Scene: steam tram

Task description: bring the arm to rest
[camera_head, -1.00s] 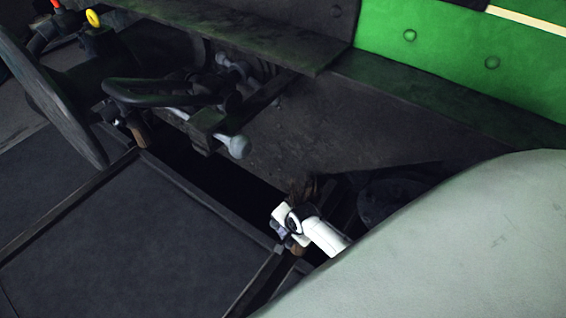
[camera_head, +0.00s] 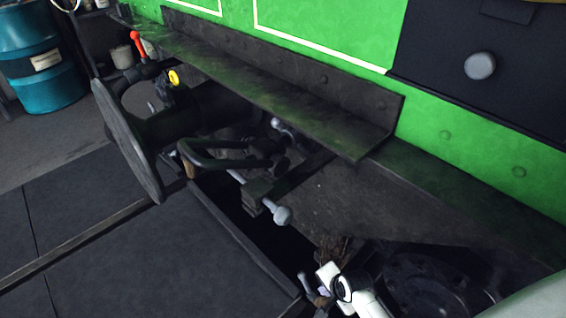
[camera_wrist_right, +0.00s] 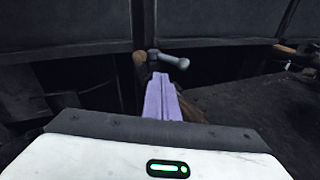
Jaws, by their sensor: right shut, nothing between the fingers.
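My right gripper (camera_head: 321,297) is low in the head view, right of centre, at the end of a white wrist that comes in from the bottom edge. In the right wrist view its lilac fingers (camera_wrist_right: 165,97) are together with nothing between them. A grey knobbed lever (camera_wrist_right: 168,60) shows just beyond the fingertips; I cannot tell whether they touch it. My left gripper is not in view.
A round buffer (camera_head: 126,140), a black hose (camera_head: 215,158) and a grey ball-ended lever (camera_head: 279,213) stand along the green tram side (camera_head: 330,30). Dark floor plates (camera_head: 150,265) lie in front, beside a dark gap. A blue drum (camera_head: 45,85) stands far left.

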